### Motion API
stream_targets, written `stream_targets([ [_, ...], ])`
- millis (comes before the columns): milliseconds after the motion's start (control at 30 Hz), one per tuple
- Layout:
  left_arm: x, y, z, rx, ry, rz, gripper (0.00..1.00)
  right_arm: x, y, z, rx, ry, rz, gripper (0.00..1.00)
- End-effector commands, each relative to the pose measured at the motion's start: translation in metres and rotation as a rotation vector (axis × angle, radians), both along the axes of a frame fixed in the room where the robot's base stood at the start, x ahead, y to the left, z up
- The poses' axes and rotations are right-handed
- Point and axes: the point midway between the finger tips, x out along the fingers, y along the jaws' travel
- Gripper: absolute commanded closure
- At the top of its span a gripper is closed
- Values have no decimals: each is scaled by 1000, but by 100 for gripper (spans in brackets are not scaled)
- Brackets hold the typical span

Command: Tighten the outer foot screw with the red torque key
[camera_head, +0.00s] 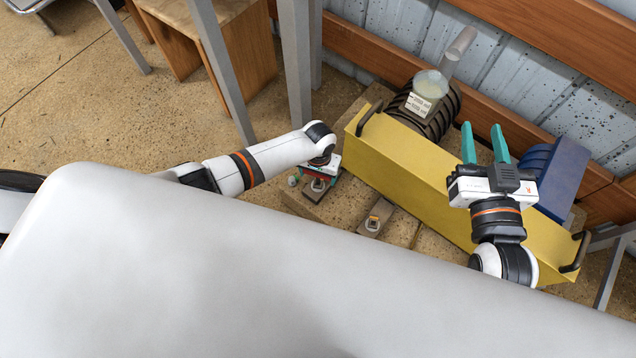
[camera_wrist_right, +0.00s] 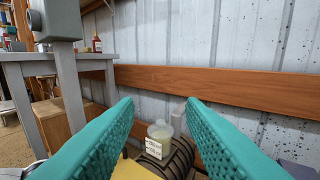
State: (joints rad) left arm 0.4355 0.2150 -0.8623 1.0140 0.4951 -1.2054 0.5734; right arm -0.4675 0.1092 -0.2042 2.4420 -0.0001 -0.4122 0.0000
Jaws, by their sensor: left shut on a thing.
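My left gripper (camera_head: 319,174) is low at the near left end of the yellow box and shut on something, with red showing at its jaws. This appears to be the red torque key, mostly hidden by the gripper. Directly below it is a dark foot plate (camera_head: 314,192) with a pale metal screw (camera_head: 318,184). I cannot tell whether the key touches the screw. A second foot plate (camera_head: 371,232) with a yellow-topped fitting (camera_head: 374,221) lies to the right. My right gripper (camera_head: 482,145) is open and empty above the yellow box, its teal fingers also showing in the right wrist view (camera_wrist_right: 160,125).
The long yellow box (camera_head: 420,170) with dark handles crosses the right side. Behind it are a dark ribbed drum (camera_head: 440,115), a labelled jar (camera_head: 428,88) and a blue case (camera_head: 560,175). A grey table leg (camera_head: 296,60) stands behind my left gripper.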

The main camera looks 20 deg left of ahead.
Motion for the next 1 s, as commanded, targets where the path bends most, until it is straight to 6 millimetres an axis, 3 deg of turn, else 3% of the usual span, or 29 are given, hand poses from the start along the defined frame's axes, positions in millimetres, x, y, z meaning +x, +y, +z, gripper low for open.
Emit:
stream_targets([
  [533, -1, 0, -1, 0, 1, -68, 79, -3, -2, -9, -10, 41, -3, 64],
  [1000, 0, 0, -1, 0, 0, -267, 79, -4, -3, -18, -26, 107, -3, 64],
])
